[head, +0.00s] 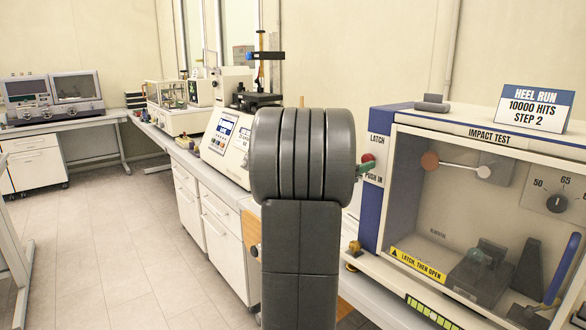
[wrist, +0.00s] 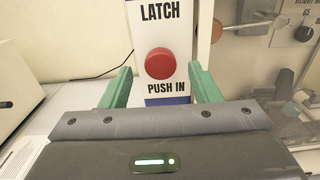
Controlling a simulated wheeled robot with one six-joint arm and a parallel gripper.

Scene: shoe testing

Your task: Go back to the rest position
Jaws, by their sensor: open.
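My gripper (wrist: 160,86) is open in the wrist view, with its two green fingers apart and nothing between them. Past the fingers is the red round latch button (wrist: 159,63) on a white panel marked LATCH, PUSH IN. The button also shows in the head view (head: 367,160), at the left front edge of the impact test machine (head: 375,222). In the head view my grey arm stands upright in the middle and hides most of my gripper; a green finger (head: 365,168) shows close to the button. I cannot tell whether it touches.
The impact test machine has a clear window, a pendulum (head: 456,164) and a dial (head: 556,203). A sign reading HEEL RUN (head: 535,107) stands on top. Another white tester (head: 226,144) stands on the bench left of my arm. The tiled floor (head: 100,245) at left is clear.

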